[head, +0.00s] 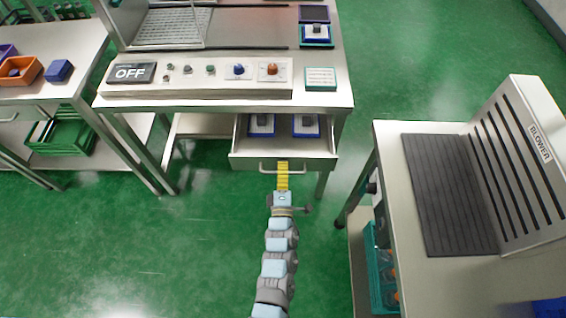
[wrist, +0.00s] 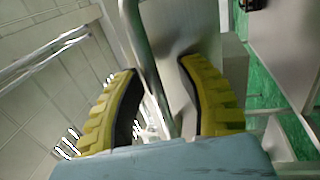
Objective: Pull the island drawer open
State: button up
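The island drawer (head: 283,162) stands partly out from under the island worktop, with its inside showing. Two dark blue bins with grey parts lie in it, one left (head: 261,125) and one right (head: 306,126). Its metal bar handle (head: 265,172) is on the front; in the wrist view the bar (wrist: 146,62) runs between my yellow fingers. My gripper (head: 283,164) is at the handle, in front of the drawer. In the wrist view the fingertips (wrist: 158,64) are apart, with a visible gap between the bar and the right finger. Contact with the left finger is unclear.
The island worktop (head: 325,98) carries a control panel (head: 215,73) with an OFF display. A blower bench (head: 395,150) stands close on the right. A side table (head: 60,85) with small bins is on the left. Green floor is clear in front.

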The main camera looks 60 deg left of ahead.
jog(key=v, duration=1.2)
dwell(0.4)
